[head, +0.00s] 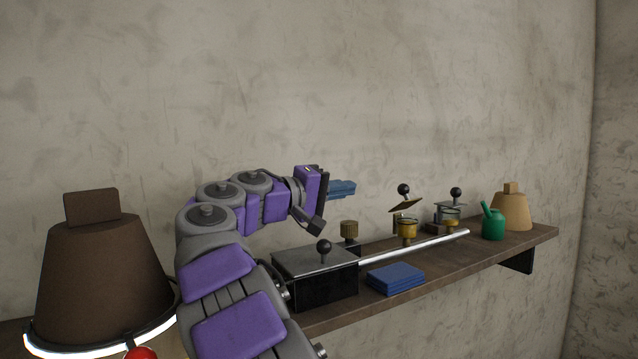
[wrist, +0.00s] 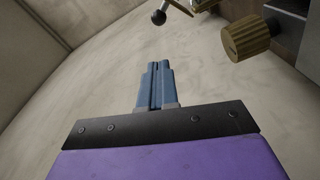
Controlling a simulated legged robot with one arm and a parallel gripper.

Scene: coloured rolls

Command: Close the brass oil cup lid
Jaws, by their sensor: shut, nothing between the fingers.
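The brass oil cup (head: 407,229) stands on the shelf right of centre in the head view. Its brass-coloured lid (head: 405,205) is raised and tilted above the cup, with a black ball knob (head: 403,189) on it. A black ball knob (wrist: 158,17) on a thin plate shows at the top of the wrist view; I cannot tell for certain that it is this lid's. My gripper (head: 352,187) is shut and empty, with blue fingers held in the air left of the lid, apart from it. The fingers (wrist: 158,66) also show pressed together in the wrist view.
A green can (head: 493,222) and tan lamp-shaped object (head: 511,206) are farther right. A metal box (head: 316,272), knurled brass knob (head: 349,230), silver rod (head: 415,246) and blue block (head: 395,278) are nearer.

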